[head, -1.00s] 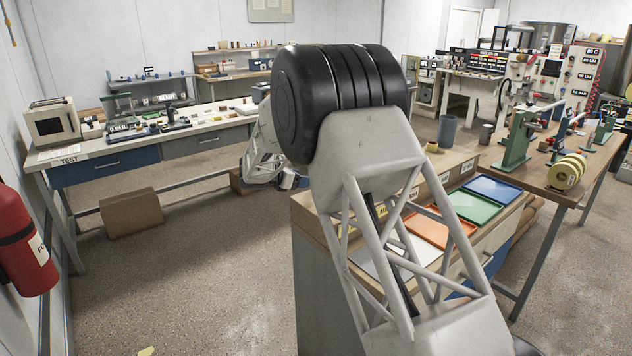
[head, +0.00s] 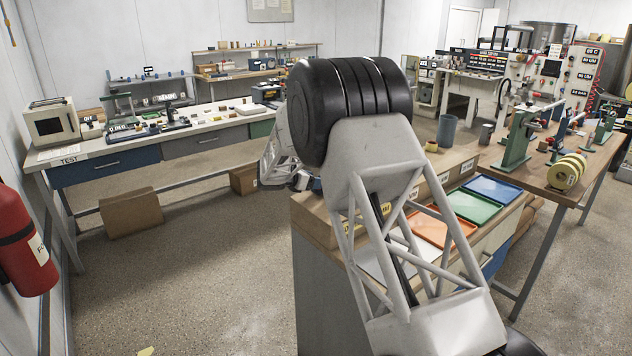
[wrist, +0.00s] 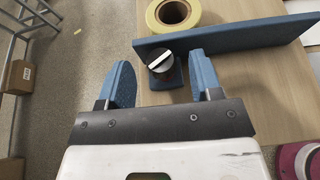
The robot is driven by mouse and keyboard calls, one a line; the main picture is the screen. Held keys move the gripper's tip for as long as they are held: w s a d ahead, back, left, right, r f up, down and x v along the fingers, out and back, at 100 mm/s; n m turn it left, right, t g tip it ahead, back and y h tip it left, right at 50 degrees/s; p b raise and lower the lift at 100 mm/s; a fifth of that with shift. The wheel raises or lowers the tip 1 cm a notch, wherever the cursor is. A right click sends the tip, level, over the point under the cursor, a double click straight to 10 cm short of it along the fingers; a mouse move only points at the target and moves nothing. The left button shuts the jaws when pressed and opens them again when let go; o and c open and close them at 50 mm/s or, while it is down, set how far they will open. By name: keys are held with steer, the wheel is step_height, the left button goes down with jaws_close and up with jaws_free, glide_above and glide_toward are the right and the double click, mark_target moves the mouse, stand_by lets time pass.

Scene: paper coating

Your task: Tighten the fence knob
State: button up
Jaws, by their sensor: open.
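In the wrist view, a round black fence knob (wrist: 161,66) with a white bar across its top sits on a small blue block beside the long blue fence (wrist: 230,36). My gripper (wrist: 160,75) is open, with one blue finger left of the knob and the other right of it. The knob shows between the fingertips with a gap on each side, and no contact is visible. I cannot tell the height of the fingers above it. In the head view my own arm hides the gripper and the knob.
A yellow tape roll (wrist: 172,13) lies just beyond the fence on the wooden tabletop (wrist: 275,85). A magenta ringed object (wrist: 295,160) is at lower right. The table's left edge drops to the floor, where a cardboard box (wrist: 19,77) stands. Coloured trays (head: 492,190) show in the head view.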

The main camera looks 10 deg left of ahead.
steer(key=shift+x, duration=0.75)
steer(key=c, duration=0.9)
steer(key=shift+m+g+h, duration=0.5)
steer(key=shift+m+g, duration=0.3)
steer(key=o, duration=0.9)
